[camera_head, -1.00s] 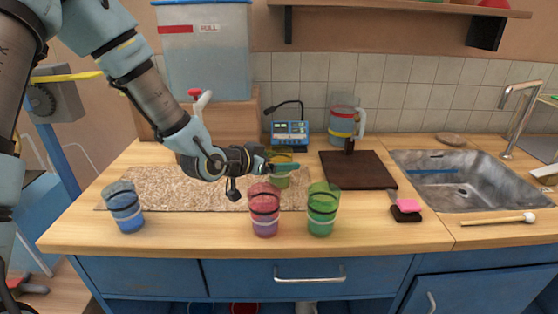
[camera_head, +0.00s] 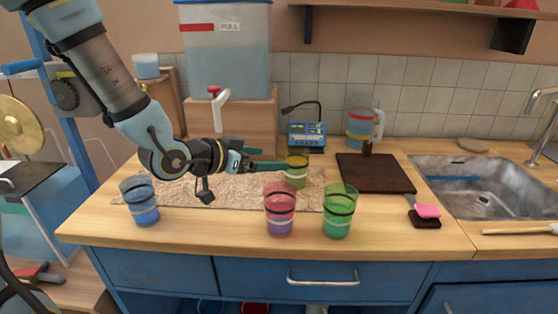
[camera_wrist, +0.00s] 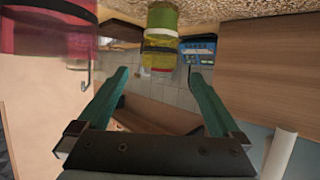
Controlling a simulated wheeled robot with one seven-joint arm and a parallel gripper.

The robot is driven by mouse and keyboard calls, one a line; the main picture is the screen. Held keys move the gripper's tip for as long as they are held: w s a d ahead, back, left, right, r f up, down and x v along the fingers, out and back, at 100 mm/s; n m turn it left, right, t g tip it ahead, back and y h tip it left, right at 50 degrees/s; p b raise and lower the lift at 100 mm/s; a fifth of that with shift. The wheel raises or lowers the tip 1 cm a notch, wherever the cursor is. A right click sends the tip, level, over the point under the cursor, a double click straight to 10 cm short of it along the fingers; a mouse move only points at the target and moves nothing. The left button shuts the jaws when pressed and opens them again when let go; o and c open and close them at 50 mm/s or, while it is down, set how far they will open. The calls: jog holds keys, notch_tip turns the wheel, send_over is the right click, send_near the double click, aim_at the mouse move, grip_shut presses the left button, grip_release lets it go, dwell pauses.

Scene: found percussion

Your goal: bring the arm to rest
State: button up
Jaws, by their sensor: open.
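My arm reaches in from the upper left in the head view, and my gripper (camera_head: 266,160) is above the mat on the counter. In the wrist view my gripper (camera_wrist: 160,82) shows two green fingers spread wide with nothing between them. A yellow-green cup (camera_head: 297,171) stands on the mat by the fingertips; I cannot tell from the head view whether they touch it. It also shows beyond the fingers in the wrist view (camera_wrist: 162,22). A red-pink cup (camera_head: 280,212) and a green cup (camera_head: 340,214) stand in front, and a blue cup (camera_head: 141,204) stands to the left.
A beige mat (camera_head: 110,197) lies on the wooden counter (camera_head: 400,240). Behind are a large clear bin (camera_head: 226,60) on a wooden block, a blue device (camera_head: 306,134) and a pitcher (camera_head: 361,121). A dark board (camera_head: 374,172) and a sink (camera_head: 470,195) are to the right.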

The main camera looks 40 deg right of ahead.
jog(key=shift+a+r, duration=0.2)
jog(key=shift+a, duration=0.3)
